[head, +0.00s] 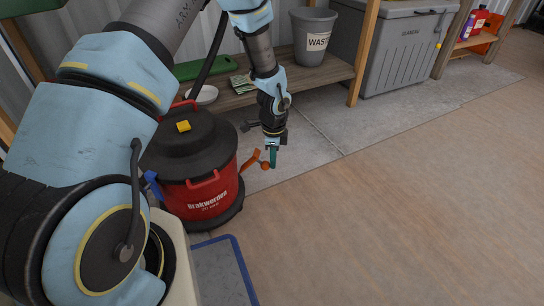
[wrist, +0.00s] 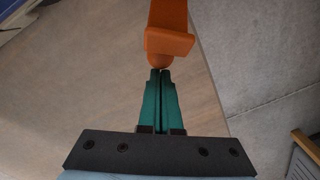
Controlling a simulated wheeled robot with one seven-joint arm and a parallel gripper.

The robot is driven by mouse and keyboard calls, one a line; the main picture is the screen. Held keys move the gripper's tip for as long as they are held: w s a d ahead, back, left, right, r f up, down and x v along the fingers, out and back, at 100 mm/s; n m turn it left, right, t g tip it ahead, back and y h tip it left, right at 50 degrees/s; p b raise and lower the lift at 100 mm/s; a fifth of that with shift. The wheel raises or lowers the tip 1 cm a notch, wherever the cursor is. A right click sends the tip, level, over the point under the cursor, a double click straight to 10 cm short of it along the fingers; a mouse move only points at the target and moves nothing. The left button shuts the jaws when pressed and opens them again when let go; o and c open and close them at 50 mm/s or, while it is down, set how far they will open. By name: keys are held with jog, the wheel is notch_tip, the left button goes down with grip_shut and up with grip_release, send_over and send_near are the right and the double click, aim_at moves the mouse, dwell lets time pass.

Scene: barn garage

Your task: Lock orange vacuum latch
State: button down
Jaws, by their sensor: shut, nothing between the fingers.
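The red vacuum (head: 208,180) with a black lid stands on the floor left of the middle in the head view. Its orange latch (head: 251,160) sticks out at the vacuum's right side, and a blue latch (head: 152,184) shows on its left side. My gripper (head: 273,163) points down beside the orange latch, with its green fingers shut and empty. In the wrist view the orange latch (wrist: 170,35) comes down from the top edge. Its rounded end is right at the shut fingertips (wrist: 160,72); I cannot tell whether they touch.
A wooden shelf (head: 240,98) behind the vacuum holds a grey waste bin (head: 313,38) and a white bowl (head: 203,94). A grey chest (head: 395,50) stands at the back. A blue-edged board (head: 222,270) lies in front of the vacuum. The floor at the right is clear.

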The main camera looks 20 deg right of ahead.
aim_at(263, 162)
jog(key=shift+w+a+r+g+h+p, duration=0.25)
jog(key=shift+a+r+g+h+p, duration=0.3)
jog(key=shift+p, duration=0.45)
jog(key=shift+w+a+r+g+h+p, duration=0.2)
jog(key=shift+r+h+p, duration=0.25)
jog(key=shift+r+p, duration=0.45)
jog(key=shift+p, duration=0.5)
jog(key=shift+w+a+r+p, duration=0.4)
jog(key=shift+a+r+p, duration=0.25)
jog(key=shift+p, duration=0.45)
jog(key=shift+w+a+f, duration=0.1)
jog(key=shift+a+f, duration=0.05)
jog(key=shift+r+p, duration=0.75)
jog(key=shift+r, duration=0.1)
jog(key=shift+d, duration=0.2)
